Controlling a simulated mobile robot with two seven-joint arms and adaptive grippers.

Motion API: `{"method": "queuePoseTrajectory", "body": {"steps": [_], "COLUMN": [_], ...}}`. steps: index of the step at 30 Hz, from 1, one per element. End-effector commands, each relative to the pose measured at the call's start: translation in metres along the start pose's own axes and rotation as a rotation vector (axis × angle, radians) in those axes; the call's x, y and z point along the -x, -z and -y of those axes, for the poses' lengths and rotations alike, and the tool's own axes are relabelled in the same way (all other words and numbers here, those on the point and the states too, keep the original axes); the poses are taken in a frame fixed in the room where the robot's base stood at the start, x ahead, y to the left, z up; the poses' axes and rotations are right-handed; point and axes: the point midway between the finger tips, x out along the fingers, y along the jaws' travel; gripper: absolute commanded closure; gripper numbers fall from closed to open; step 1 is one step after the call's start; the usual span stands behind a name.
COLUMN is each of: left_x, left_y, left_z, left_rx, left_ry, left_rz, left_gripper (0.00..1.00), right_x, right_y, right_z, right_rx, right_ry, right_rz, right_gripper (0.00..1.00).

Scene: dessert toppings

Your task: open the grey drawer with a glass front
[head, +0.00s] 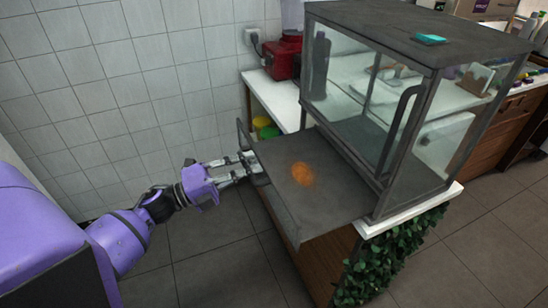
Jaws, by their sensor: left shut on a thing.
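The glass-sided cabinet (375,30) has a dark grey frame and stands on a counter. A flat grey panel (325,205), seemingly part of the drawer, juts out to the left from the cabinet's base and stands open. An orange round patch (302,174) shows on it. A dark handle (243,133) is at the panel's outer left end. My left gripper (254,168) reaches in from the left and is shut on this handle. The fingertips are small and partly hidden by the handle. My right gripper is not in view.
Another dark handle (400,130) is on the cabinet's near glass side. A teal item (429,38) lies on its top. A red appliance (283,58) stands behind it. Leaves (392,258) hang on the counter's near side. The tiled floor (215,245) left of the counter is clear.

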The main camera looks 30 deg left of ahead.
Motion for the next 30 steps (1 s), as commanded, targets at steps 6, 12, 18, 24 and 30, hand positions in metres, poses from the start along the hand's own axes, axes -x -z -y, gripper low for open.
{"method": "queuePoseTrajectory", "body": {"steps": [6,12,18,24,30], "left_x": [0.026,0.032,0.033,0.032,0.032], "left_y": [0.000,0.001,0.001,0.001,0.000], "left_z": [0.003,0.004,0.003,0.003,0.004], "left_rx": [0.001,0.002,0.003,0.002,0.001], "left_ry": [-0.003,-0.003,-0.004,-0.005,-0.002], "left_rz": [0.000,0.000,0.001,0.001,0.001], "left_gripper": [1.00,1.00,1.00,0.81,0.81], "right_x": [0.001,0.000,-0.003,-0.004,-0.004], "right_y": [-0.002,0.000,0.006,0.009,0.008], "right_z": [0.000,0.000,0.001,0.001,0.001], "right_rx": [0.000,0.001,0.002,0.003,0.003], "right_ry": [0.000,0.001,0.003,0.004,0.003], "right_rz": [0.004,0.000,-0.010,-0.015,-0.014], "right_gripper": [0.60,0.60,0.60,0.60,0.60]}}
